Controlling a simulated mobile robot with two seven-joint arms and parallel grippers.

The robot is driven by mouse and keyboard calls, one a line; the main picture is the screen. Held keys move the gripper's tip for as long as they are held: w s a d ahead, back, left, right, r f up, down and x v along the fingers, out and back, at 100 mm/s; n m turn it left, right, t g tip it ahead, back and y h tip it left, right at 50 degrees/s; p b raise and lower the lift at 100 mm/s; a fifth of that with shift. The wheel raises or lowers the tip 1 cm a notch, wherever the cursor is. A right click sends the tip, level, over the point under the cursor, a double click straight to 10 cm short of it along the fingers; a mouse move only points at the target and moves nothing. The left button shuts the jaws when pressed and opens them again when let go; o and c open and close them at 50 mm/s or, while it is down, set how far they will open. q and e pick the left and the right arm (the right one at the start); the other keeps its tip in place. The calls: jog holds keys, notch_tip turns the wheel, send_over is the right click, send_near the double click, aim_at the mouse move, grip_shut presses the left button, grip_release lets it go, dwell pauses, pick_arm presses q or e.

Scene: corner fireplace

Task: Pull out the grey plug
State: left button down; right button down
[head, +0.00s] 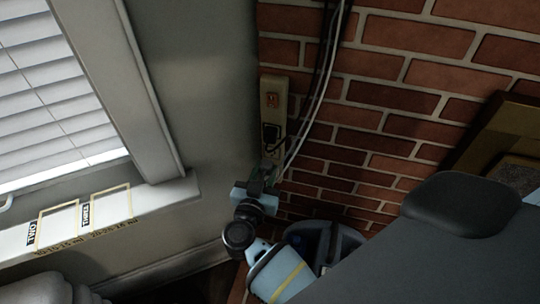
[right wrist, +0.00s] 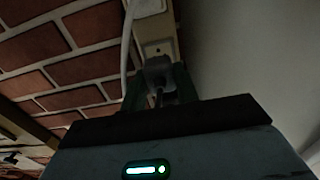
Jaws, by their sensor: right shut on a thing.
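The grey plug (right wrist: 158,73) sits between the two fingers of my right gripper (right wrist: 159,92) in the right wrist view. It lies against the face of a pale outlet strip (right wrist: 153,28); I cannot tell how deep it is seated. In the head view my right gripper (head: 269,172) is at the lower end of the same strip (head: 272,98), shut on the plug, which is mostly hidden there. A dark plug (head: 271,132) sits higher on the strip. My left gripper is not in view.
Dark and white cables (head: 326,75) hang down the brick wall (head: 420,75) just right of the strip. A grey wall (head: 195,75) and a window sill (head: 105,215) with labels stand close on the left.

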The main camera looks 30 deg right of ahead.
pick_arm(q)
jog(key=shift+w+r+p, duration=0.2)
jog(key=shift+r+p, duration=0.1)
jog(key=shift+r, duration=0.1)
pick_arm(e)
jog(key=shift+v, duration=1.05)
